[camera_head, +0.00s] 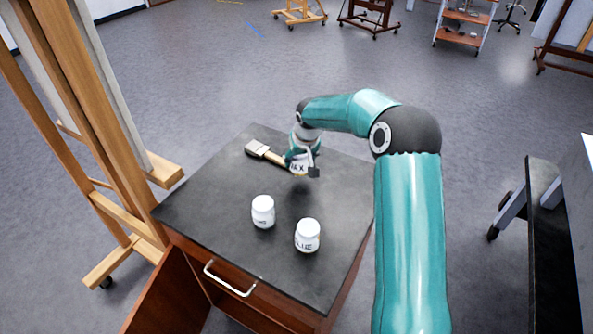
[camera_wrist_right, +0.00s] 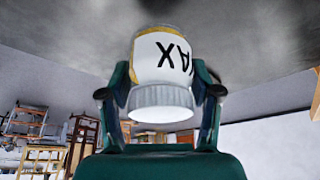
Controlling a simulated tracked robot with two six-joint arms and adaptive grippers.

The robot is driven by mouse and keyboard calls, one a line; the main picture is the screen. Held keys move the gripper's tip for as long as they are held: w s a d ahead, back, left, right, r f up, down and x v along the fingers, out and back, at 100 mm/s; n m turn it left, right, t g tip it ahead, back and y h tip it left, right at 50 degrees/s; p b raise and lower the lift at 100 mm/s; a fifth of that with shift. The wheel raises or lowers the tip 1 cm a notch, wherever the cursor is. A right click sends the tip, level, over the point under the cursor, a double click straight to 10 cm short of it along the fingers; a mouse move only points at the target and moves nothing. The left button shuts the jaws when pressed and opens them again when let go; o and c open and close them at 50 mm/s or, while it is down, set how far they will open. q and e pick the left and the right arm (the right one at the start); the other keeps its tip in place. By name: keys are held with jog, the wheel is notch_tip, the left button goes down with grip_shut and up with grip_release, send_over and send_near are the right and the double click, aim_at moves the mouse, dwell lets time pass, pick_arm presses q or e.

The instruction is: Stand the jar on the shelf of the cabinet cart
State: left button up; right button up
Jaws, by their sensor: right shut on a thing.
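A white jar (camera_head: 298,164) with dark letters ending in "AX" is in my right gripper (camera_head: 304,168), over the far part of the dark tabletop. A shadow lies on the top near it. In the right wrist view the jar (camera_wrist_right: 165,62) sits between both fingers of the gripper (camera_wrist_right: 160,98), its pale lid towards the camera. The fingers are shut on it around the lid end. A wheeled cart (camera_head: 461,37) with reddish shelves stands far off at the top right. My left gripper is out of view.
The dark-topped wooden cabinet (camera_head: 190,205) has a drawer handle in front. Two white jars, one (camera_head: 263,212) left and one (camera_head: 307,236) nearer, stand on it. A brush (camera_head: 262,151) lies behind. A wooden easel (camera_head: 75,110) stands left.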

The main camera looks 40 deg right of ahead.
aim_at(300, 169)
jog(key=shift+f, duration=1.95)
jog(key=shift+f, duration=0.2)
jog(key=o, duration=1.3)
jog(key=shift+r, duration=0.1)
